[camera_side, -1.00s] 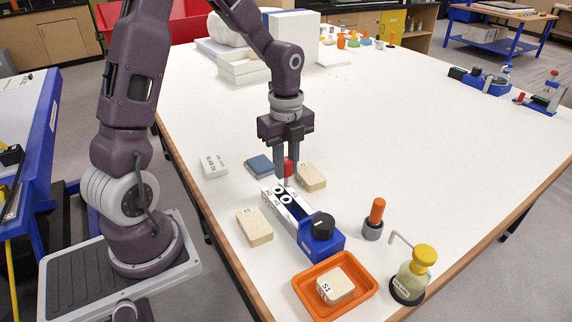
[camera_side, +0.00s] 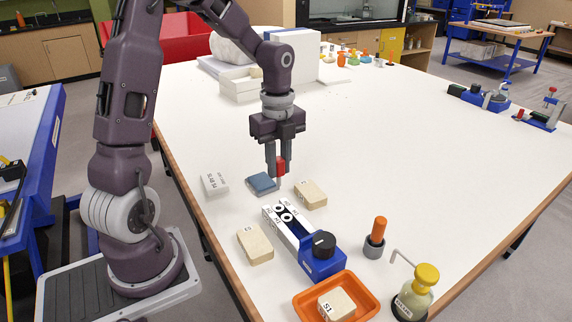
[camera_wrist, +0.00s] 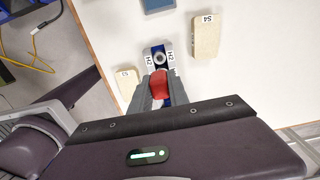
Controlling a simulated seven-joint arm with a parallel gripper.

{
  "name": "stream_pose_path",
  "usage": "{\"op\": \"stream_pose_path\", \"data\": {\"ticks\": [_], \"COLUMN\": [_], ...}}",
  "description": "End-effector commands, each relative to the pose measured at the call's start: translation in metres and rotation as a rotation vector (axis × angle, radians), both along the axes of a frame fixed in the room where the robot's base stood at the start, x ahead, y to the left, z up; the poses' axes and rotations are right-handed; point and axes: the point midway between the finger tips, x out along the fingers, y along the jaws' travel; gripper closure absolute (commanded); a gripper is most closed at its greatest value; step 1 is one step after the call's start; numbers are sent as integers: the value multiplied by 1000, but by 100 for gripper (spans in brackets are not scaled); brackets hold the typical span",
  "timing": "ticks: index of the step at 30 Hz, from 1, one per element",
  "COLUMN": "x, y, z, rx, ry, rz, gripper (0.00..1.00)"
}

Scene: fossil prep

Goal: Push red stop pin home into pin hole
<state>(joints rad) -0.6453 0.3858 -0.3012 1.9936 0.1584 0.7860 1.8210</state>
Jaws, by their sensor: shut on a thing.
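The red stop pin (camera_side: 281,167) is held between the fingertips of my gripper (camera_side: 278,172), its thin lower end pointing down in the side view. The fixture (camera_side: 295,228) has a pale top with two ringed holes and a blue end with a black knob. The pin is above and behind the fixture's holed end, apart from it. In the wrist view the red pin head (camera_wrist: 160,84) sits between my fingers (camera_wrist: 160,95). One ringed hole (camera_wrist: 160,57), with H2 labels beside it, shows just beyond the pin; the other hole is hidden there.
Pale blocks flank the fixture at left (camera_side: 255,243) and right (camera_side: 311,194). A blue block (camera_side: 262,184) and a white labelled block (camera_side: 215,184) lie behind it. An orange tray (camera_side: 366,292), an orange-handled tool (camera_side: 376,232) and a yellow-capped bottle (camera_side: 420,285) stand in front.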

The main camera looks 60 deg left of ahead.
Motion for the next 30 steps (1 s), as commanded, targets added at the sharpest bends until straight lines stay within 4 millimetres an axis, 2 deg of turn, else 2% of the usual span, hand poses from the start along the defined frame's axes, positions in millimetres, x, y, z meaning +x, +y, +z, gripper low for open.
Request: {"op": "stream_pose_path", "data": {"ticks": [9,21,30], "x": [0,0,0], "y": [4,4,4], "z": [-4,-54,-61], "rx": [1,0,0], "ry": [-1,1,-1], "rz": [-3,-3,-2], "gripper": [100,100,100]}}
